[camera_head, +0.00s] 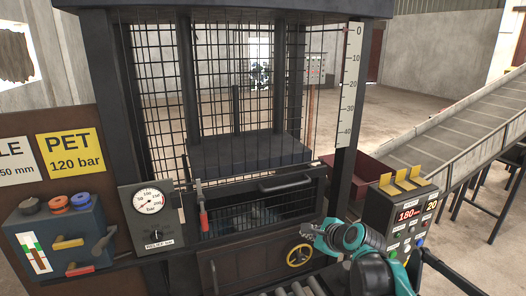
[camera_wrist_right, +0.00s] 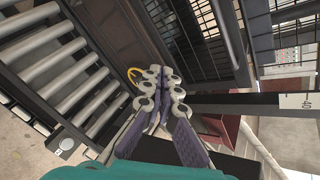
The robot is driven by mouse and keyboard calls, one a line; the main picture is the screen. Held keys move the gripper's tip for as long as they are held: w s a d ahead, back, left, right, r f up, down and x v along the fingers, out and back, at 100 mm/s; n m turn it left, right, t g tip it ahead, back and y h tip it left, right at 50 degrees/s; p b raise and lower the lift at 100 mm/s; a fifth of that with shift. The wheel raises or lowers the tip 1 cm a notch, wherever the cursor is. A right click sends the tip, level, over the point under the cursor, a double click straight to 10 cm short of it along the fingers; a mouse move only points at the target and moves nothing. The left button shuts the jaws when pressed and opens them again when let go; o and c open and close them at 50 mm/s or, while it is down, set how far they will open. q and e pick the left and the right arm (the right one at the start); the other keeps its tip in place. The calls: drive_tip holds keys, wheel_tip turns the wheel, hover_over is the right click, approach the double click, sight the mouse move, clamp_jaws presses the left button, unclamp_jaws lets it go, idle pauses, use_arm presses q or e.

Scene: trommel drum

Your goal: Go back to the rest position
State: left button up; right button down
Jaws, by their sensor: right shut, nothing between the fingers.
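My right gripper (camera_head: 318,236) is in front of the lower right of a dark press frame in the head view, left of the control box. In the right wrist view the gripper (camera_wrist_right: 160,78) has its fingers close together with nothing between them. A yellow handwheel (camera_head: 300,255) on the press's lower panel is just below and left of the gripper. Part of that handwheel (camera_wrist_right: 133,74) shows behind the fingers in the wrist view. Whether the fingers touch it cannot be told. My left gripper is not in either view.
A control box (camera_head: 400,215) with yellow flaps and red digits stands right of my arm. A roller track (camera_wrist_right: 60,75) runs low in front of the press. A pressure gauge (camera_head: 149,201) and a lever box (camera_head: 58,240) are at left. A conveyor (camera_head: 450,125) slopes at right.

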drive_tip(key=s+d+f+n+g+h+b, duration=0.1)
drive_tip(key=s+f+n+g+h+b, duration=0.2)
drive_tip(key=s+f+n+b, duration=0.9)
drive_tip(key=s+f+n, duration=1)
drive_tip(key=s+f, duration=0.4)
drive_tip(key=s, duration=0.2)
drive_tip(key=shift+d+f+n+g+h+b, duration=0.15)
drive_tip(key=shift+d+n+g+h+b, duration=0.15)
drive_tip(key=shift+d+b, duration=0.1)
